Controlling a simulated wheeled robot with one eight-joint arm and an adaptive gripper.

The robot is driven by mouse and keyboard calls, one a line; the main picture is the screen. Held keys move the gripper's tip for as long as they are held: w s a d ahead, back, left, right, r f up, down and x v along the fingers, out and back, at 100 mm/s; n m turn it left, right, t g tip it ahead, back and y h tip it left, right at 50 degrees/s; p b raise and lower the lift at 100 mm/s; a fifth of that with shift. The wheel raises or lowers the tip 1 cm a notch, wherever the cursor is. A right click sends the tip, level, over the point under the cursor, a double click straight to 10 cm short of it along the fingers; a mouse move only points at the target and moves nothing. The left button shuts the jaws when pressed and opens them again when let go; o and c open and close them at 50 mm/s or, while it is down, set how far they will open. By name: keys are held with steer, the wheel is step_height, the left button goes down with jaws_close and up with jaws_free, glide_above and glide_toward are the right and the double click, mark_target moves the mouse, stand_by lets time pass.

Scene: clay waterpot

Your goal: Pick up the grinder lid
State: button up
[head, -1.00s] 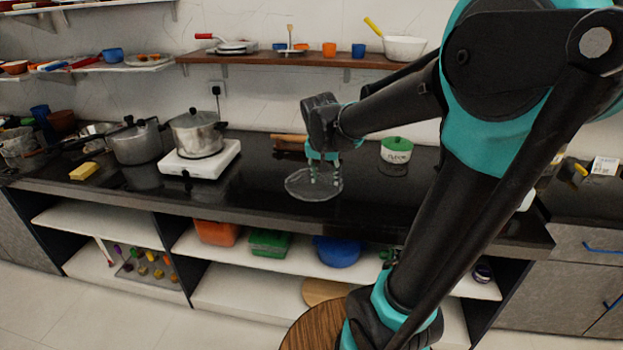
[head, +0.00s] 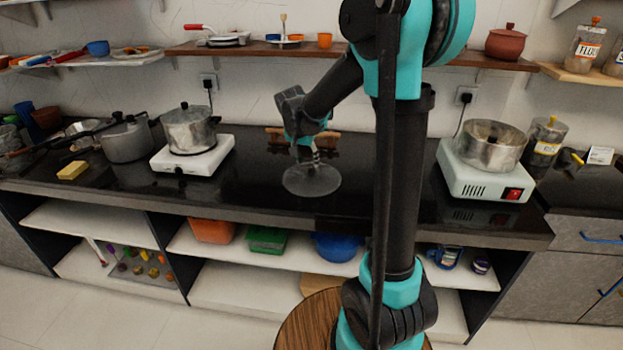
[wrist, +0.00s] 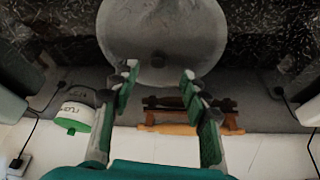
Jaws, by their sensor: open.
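The grinder lid (head: 311,182) appears as a round, flat grey disc on the black counter. In the wrist view the lid (wrist: 180,35) fills the upper middle, with a small dark knob near its lower edge; its top is cut off by the frame. My gripper (head: 304,160) is over the far side of the lid in the head view. In the wrist view my gripper (wrist: 159,82) is open and empty, its fingertips on either side of the knob's line. I cannot tell the height between fingertips and lid.
Wooden rolling pins (wrist: 185,115) lie behind the lid, near my fingers. A white and green container (wrist: 76,116) stands nearby, hidden in the head view. A stove with a pot (head: 190,129) is left; another stove (head: 484,180) is right. The front counter is clear.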

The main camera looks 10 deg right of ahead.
mark_target(312, 170)
steer(key=shift+d+x, duration=0.2)
steer(key=shift+x, duration=2.9)
steer(key=shift+w+r, duration=0.15)
steer(key=shift+c, duration=0.3)
jaws_close()
